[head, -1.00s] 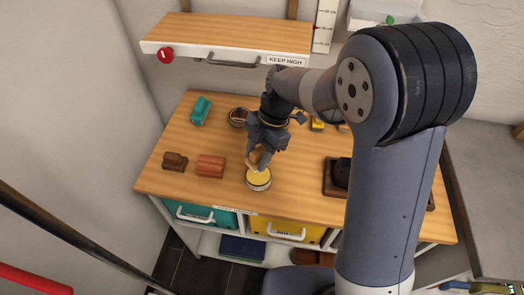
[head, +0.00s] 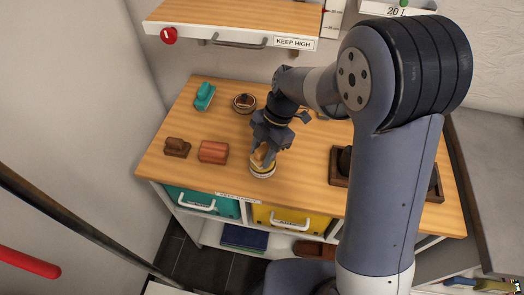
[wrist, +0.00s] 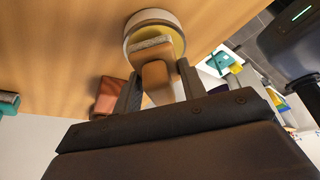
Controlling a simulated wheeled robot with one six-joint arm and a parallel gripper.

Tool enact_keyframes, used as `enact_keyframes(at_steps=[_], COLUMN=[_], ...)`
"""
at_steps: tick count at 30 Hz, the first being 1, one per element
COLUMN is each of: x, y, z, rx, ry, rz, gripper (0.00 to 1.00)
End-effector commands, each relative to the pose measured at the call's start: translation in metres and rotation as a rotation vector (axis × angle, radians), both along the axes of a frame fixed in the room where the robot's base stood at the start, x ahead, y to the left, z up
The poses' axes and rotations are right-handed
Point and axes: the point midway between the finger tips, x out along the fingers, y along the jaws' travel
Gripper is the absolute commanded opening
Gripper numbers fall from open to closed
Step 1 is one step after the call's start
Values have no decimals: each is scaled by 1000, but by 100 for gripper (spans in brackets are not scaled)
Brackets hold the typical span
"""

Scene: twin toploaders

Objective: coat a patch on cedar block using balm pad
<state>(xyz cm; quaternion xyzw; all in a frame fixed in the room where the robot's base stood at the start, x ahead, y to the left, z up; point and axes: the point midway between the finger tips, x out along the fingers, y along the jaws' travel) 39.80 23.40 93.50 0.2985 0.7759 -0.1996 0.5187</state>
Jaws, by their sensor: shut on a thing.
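My gripper (head: 264,151) is shut on the balm pad, a tan wooden-handled pad with a pale grey face (wrist: 152,42). The pad is at the round tin with yellow balm (head: 262,173), near the table's front edge. In the wrist view the tin (wrist: 168,16) is just beyond the pad's face and partly hidden by it; I cannot tell whether they touch. The reddish-brown cedar block (head: 213,152) lies on the table left of the tin. It also shows in the wrist view (wrist: 108,97).
A dark brown brush-like piece (head: 176,147) lies left of the block, and a teal one (head: 204,96) behind. A round dark-rimmed dish (head: 244,103) stands behind the tin. A dark wooden tray (head: 338,168) is at right. A shelf (head: 235,30) overhangs the back.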

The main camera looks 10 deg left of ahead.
Motion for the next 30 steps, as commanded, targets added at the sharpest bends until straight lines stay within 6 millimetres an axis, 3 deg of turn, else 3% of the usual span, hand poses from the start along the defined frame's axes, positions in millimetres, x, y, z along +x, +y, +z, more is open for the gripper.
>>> enact_keyframes(at_steps=[30], x=[0], y=[0], z=[-9], rx=[0], ry=[0], rz=[0], gripper=[21])
